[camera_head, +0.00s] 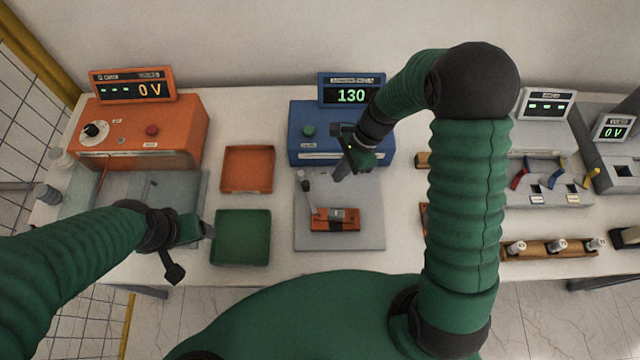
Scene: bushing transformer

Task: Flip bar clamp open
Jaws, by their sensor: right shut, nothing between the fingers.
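The bar clamp sits on a grey plate (368,233) in the middle of the table. Its orange and dark base (347,224) lies near the plate's front half. A lever with a dark knob (306,187) rises at the base's left side and leans up and away. My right gripper (342,175) is shut and empty, above the back of the plate and to the right of the knob, apart from it. My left gripper (208,229) is at the left, by the green tray; its fingers are too small and side-on to read.
A blue box (300,148) with a display reading 130 stands behind the plate. An orange tray (247,147) and a green tray (217,262) lie left of it. An orange box (185,130) stands far left. Wire and fuse holders (550,249) are at the right.

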